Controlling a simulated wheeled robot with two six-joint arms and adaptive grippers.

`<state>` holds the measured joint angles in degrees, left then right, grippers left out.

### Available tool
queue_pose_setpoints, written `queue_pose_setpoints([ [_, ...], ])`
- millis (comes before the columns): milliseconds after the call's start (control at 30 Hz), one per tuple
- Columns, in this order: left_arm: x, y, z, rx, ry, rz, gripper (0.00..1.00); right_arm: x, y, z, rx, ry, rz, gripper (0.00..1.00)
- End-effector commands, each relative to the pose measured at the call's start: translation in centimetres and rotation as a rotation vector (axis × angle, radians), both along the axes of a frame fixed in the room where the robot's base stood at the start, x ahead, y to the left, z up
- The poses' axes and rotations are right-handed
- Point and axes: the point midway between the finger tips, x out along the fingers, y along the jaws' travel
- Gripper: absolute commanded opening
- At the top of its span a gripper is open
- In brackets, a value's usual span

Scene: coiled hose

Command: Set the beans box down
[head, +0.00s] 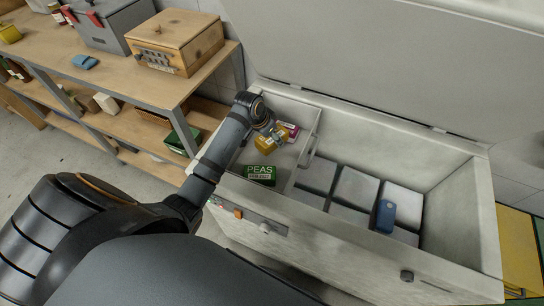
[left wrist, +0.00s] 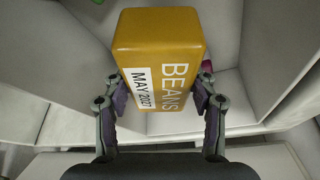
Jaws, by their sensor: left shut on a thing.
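The yellow beans box (head: 267,143) is in my left gripper (head: 275,134), over the white basket (head: 316,122) at the left end of the open chest freezer. In the left wrist view, the fingers of my left gripper (left wrist: 160,92) press on both sides of the beans box (left wrist: 180,32), whose label reads BEANS, MAY 2027. I cannot tell whether the box touches the basket floor. My right gripper is not in view.
A green peas box (head: 260,174) sits in the basket's near part, and a pink box (head: 290,130) is just beyond the beans box. Several pale blocks (head: 355,188) and a blue item (head: 385,216) lie in the freezer (head: 465,205). A wooden shelf unit (head: 110,72) stands left.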

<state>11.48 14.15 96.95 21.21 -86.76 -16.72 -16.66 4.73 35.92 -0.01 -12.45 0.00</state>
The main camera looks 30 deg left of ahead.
Motion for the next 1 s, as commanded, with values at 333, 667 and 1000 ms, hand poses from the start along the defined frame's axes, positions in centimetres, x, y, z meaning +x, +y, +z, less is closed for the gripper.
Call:
queue_pose_setpoints([
  [333, 0.0, 0.0, -4.3, 0.000, -0.001, 0.001, 0.14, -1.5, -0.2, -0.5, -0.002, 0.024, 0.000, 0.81],
  [667, 0.0, -0.1, -8.1, -0.001, -0.001, 0.001, 0.14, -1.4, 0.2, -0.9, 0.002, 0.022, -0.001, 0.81],
  [1000, -0.1, 0.0, -8.2, 0.001, 0.000, 0.001, 0.66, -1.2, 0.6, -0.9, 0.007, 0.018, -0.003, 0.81],
])
